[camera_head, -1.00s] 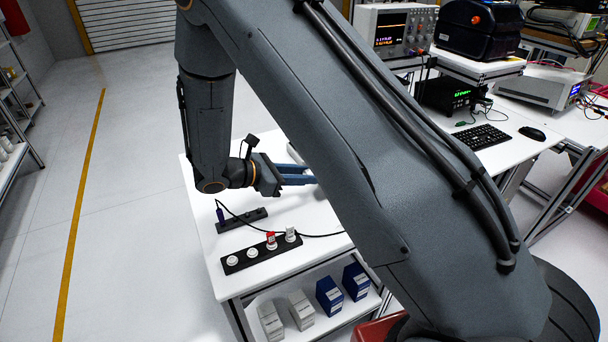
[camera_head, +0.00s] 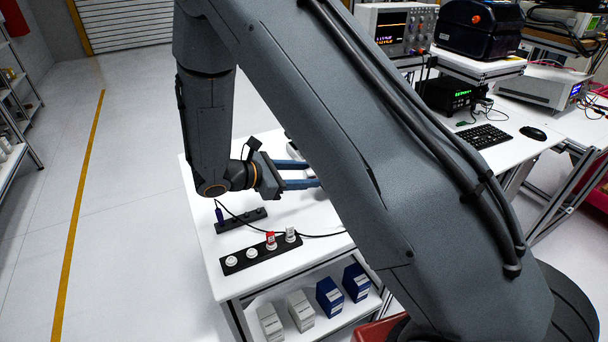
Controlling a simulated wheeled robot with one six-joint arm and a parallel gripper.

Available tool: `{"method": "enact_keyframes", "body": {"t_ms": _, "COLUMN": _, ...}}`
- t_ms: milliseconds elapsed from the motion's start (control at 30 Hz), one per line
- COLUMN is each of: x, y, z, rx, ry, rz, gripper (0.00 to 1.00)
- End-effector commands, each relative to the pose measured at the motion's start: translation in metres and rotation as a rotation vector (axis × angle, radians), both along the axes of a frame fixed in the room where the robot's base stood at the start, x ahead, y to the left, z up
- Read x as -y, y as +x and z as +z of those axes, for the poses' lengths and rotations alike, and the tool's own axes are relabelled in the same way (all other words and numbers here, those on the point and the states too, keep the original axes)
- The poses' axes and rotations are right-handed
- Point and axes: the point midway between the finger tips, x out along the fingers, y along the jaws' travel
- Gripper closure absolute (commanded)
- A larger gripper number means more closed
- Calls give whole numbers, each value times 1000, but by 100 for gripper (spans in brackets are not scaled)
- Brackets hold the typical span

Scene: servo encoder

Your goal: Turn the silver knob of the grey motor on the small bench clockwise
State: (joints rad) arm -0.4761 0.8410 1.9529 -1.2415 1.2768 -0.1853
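The small white bench (camera_head: 208,262) stands left of my arm. My gripper (camera_head: 307,174) is low over the bench, its two blue fingers pointing right with a clear gap between them. Their tips are at the edge of my upper arm and partly covered. The silver knob is not visible, and my arm covers that part of the bench.
Blue and white boxes (camera_head: 329,296) stand on the lower shelf. Floor to the left is clear.

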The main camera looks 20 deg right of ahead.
Motion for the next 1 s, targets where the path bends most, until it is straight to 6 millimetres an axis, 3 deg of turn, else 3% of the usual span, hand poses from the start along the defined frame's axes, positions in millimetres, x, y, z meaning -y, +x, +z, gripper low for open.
{"method": "enact_keyframes", "body": {"t_ms": 233, "x": -9, "y": -1, "z": 3, "rx": 1, "ry": 1, "rz": 3, "gripper": 55}}
{"method": "enact_keyframes", "body": {"t_ms": 700, "x": -67, "y": -18, "z": 27, "rx": 1, "ry": 0, "rz": 2, "gripper": 55}}
{"method": "enact_keyframes", "body": {"t_ms": 1000, "x": -70, "y": -19, "z": 30, "rx": 0, "ry": 0, "rz": 0, "gripper": 55}}
